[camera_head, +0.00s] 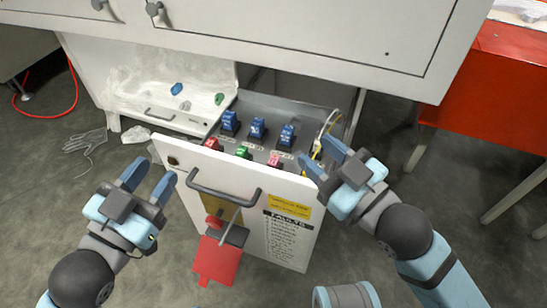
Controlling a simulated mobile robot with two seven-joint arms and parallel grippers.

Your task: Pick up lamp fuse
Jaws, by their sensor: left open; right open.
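An open drawer (225,167) of a white cabinet holds a back row of several blue blocks, among them a left one (229,122), a middle one (258,128) and a right one (287,135). A front row has a red block (211,143), a green block (243,152) and another red block (274,159). Their labels are too small to read, so I cannot tell which is the lamp fuse. My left gripper (147,178) is open and empty, left of the drawer front. My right gripper (323,158) is open at the drawer's right edge, near yellow and white wires (324,132).
A second white drawer or tray (150,107) at left holds small blue and green pieces. A glove-shaped outline (86,140) lies on the floor. A red cabinet (500,85) stands at right.

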